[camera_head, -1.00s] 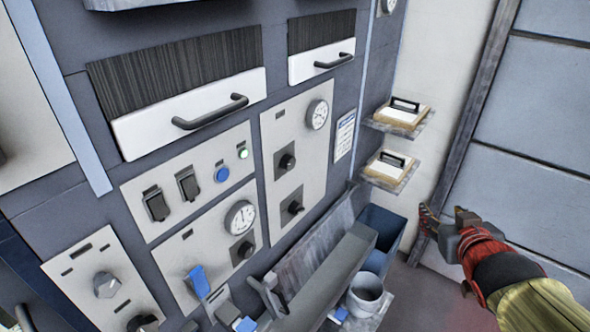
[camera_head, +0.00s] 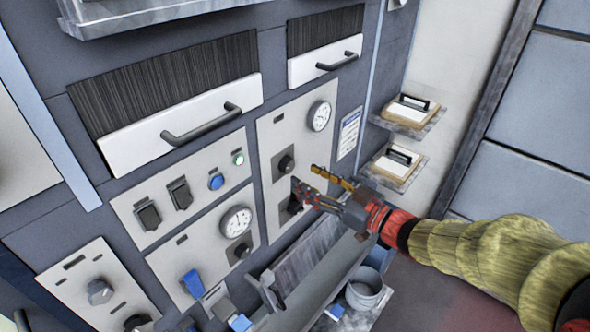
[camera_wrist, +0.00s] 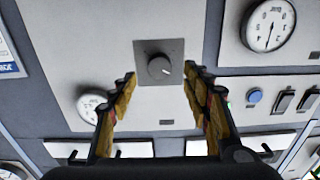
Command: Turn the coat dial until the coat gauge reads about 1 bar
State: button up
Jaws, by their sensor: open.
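A round dark dial (camera_head: 286,163) on a square grey plate sits on the tall pale panel (camera_head: 267,135). The dial also shows in the wrist view (camera_wrist: 159,67), seen between my fingertips, with a pale pointer mark. A round white gauge (camera_head: 320,116) is above it on the same panel; it is partly behind a finger in the wrist view (camera_wrist: 90,103). Its reading is too small to tell. I cannot read which dial is labelled coat. My gripper (camera_head: 304,180) is open and empty, in front of the panel, apparently not touching the dial. It partly covers a lower black knob (camera_head: 293,206).
A second gauge (camera_head: 237,221) and its dial (camera_head: 239,250) are on the panel to the left, beside a blue lever (camera_head: 193,283). Drawer handles (camera_head: 202,124) stick out above. A trough (camera_head: 305,262) and bucket (camera_head: 365,294) are below; shelves (camera_head: 409,117) stand at the right.

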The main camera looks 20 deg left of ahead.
aim_at(290, 168)
jog(key=x, duration=0.5)
jog(key=shift+a, duration=0.1)
jog(key=c, duration=0.3)
jog(key=c, duration=0.8)
jog(key=shift+c, duration=0.3)
jog(key=shift+p, duration=0.35)
jog(key=m+p, duration=0.3)
jog(key=p, duration=0.1)
jog(key=shift+r, duration=0.15)
jog(key=shift+m+p, duration=1.45)
jog(key=shift+m, duration=0.15)
